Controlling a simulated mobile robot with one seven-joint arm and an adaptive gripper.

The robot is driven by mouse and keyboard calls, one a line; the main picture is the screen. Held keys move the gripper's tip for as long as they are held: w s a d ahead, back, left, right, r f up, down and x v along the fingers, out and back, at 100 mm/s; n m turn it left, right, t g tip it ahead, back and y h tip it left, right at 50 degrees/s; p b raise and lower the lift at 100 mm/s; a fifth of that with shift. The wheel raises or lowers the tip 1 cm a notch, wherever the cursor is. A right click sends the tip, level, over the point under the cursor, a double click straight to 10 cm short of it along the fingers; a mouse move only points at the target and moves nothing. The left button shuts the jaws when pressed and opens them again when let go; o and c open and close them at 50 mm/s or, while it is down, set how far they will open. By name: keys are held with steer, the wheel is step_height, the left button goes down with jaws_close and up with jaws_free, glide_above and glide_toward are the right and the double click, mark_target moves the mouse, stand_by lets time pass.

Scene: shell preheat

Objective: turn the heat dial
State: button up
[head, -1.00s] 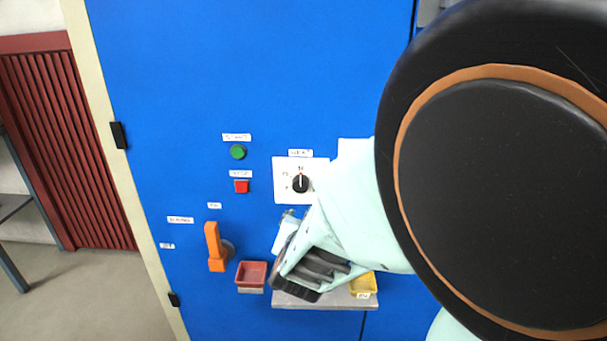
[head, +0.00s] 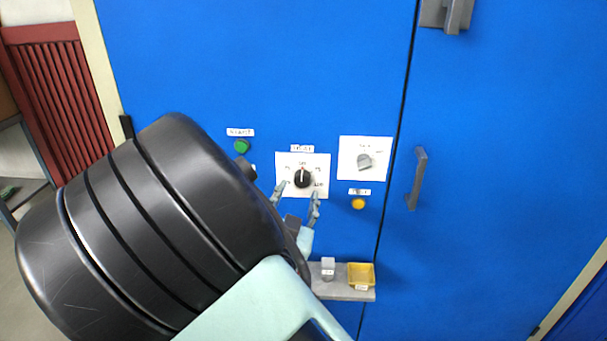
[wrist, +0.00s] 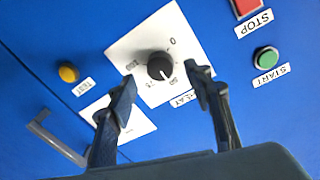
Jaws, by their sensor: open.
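The heat dial is a black round knob (head: 302,179) on a white plate (head: 322,164) on the blue cabinet front. Its light pointer mark points roughly up in the head view. In the wrist view the knob (wrist: 160,66) lies upside down, just beyond and between my fingertips. My gripper (head: 296,195) is open and empty, with its two fingers reaching toward the plate from below. It also shows in the wrist view (wrist: 163,80), one finger to each side of the knob. I see no clear contact with the knob.
A second white plate with a grey knob (head: 365,161) is to the right, above a yellow button (head: 358,204). A green START button (head: 241,146) is left. The red STOP button (wrist: 246,6) shows in the wrist view. A shelf (head: 345,291) with a yellow tray (head: 361,275) is below.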

mark_target(301, 183)
steer(key=shift+w+d, duration=0.15)
steer(key=shift+w, duration=0.95)
steer(key=shift+w+d, duration=0.1)
steer(key=shift+w, duration=1)
steer(key=shift+c, duration=0.2)
steer(key=c, duration=1.1)
